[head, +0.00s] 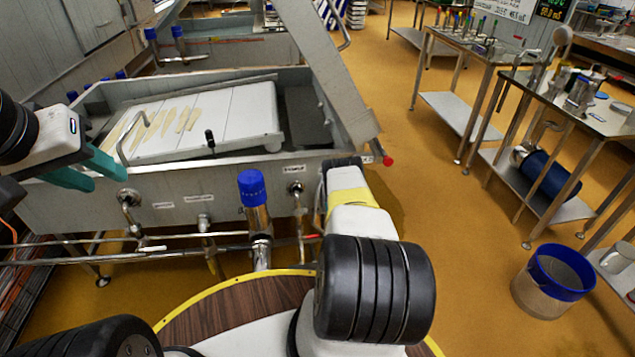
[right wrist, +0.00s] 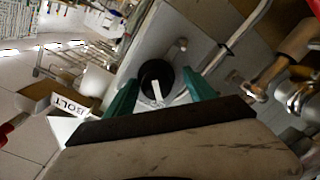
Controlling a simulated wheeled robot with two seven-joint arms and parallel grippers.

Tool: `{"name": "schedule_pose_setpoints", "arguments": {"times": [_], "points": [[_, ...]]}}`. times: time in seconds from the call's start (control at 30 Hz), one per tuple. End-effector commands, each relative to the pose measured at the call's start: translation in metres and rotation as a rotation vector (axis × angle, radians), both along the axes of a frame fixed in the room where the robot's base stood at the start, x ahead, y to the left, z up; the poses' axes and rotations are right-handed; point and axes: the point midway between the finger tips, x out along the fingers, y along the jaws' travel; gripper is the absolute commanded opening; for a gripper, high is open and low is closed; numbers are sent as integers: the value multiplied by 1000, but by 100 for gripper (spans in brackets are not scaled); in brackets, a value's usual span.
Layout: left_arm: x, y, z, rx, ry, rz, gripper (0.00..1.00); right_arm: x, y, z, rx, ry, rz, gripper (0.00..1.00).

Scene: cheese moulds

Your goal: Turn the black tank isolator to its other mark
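The black tank isolator (right wrist: 150,74) is a round black knob with a white pointer bar, on a grey panel in the right wrist view. My right gripper (right wrist: 161,84) is open, with one teal finger on each side of the knob. I cannot tell whether the fingers touch it. In the head view my right forearm hides this gripper and the isolator, at the tank's right front corner. My left gripper (head: 108,179) is open and empty at the tank's left front. The isolator's marks cannot be read.
The steel tank (head: 240,186) holds a white board (head: 240,105) and a black-handled tool (head: 210,139). A blue-capped post (head: 254,190) and pipes stand in front. A blue-rimmed bucket (head: 540,297) stands right; yellow floor is clear between.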

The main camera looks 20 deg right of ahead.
Motion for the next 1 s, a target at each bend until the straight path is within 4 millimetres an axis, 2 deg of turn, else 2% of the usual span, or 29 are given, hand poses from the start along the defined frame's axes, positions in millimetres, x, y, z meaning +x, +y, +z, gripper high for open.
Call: {"name": "schedule_pose_setpoints", "arguments": {"times": [0.67,0.77,1.0], "points": [[0,0,0,0,0,0,36,-1,-2,2,-3,-4,-3,59],[0,0,0,0,0,0,36,-9,-1,2,-3,-3,-3,59],[0,0,0,0,0,0,36,-48,9,4,-2,0,-3,59]]}}
